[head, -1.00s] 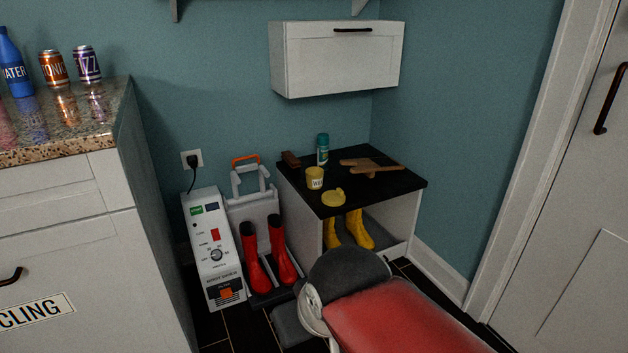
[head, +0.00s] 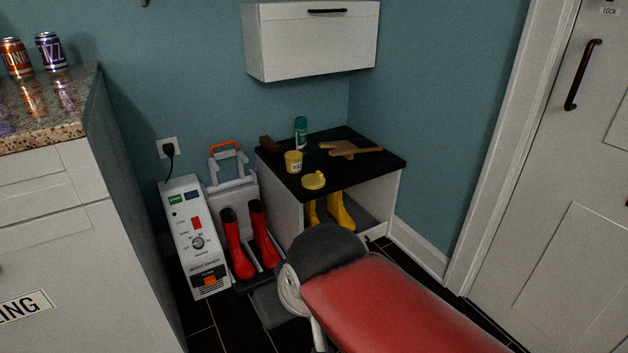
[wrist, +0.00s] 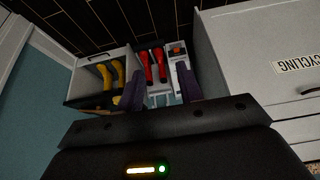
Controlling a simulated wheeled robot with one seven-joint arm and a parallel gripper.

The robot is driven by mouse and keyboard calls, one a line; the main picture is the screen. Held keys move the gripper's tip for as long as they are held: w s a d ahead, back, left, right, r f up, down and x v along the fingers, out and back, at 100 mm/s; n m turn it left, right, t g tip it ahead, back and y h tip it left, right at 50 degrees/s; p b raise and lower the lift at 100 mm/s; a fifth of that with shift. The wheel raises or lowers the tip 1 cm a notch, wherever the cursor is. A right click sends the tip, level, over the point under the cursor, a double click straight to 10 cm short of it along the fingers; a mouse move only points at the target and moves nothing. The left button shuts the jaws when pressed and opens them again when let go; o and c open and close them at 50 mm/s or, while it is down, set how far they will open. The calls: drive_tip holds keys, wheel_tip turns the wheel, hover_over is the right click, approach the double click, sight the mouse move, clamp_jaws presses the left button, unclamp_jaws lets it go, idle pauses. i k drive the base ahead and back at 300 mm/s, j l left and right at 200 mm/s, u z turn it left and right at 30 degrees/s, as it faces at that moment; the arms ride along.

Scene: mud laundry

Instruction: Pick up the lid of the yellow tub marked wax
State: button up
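The yellow lid (head: 314,181) lies flat on the black top of a low bench, near its front edge, in the head view. The small yellow tub (head: 293,162) with a pale label stands upright just behind and left of the lid, apart from it; its lettering is too small to read fully. My gripper (wrist: 160,88) shows in the wrist view with two purple fingers spread apart and nothing between them. It is away from the bench, and the lid cannot be made out in that view. The head view does not show my fingertips.
On the bench (head: 345,174) are a brush (head: 269,144), a teal can (head: 301,133) and brown wooden pieces (head: 350,149). A white cabinet (head: 312,45) hangs above. Red boots (head: 238,245) on a boot dryer (head: 197,240) stand left; yellow boots (head: 341,211) are inside the bench.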

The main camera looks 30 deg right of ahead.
sight(311, 182)
drive_tip(key=i+l, duration=0.45)
drive_tip(key=i, duration=0.2)
drive_tip(key=i+l+z, duration=0.1)
drive_tip(key=i+l, duration=0.55)
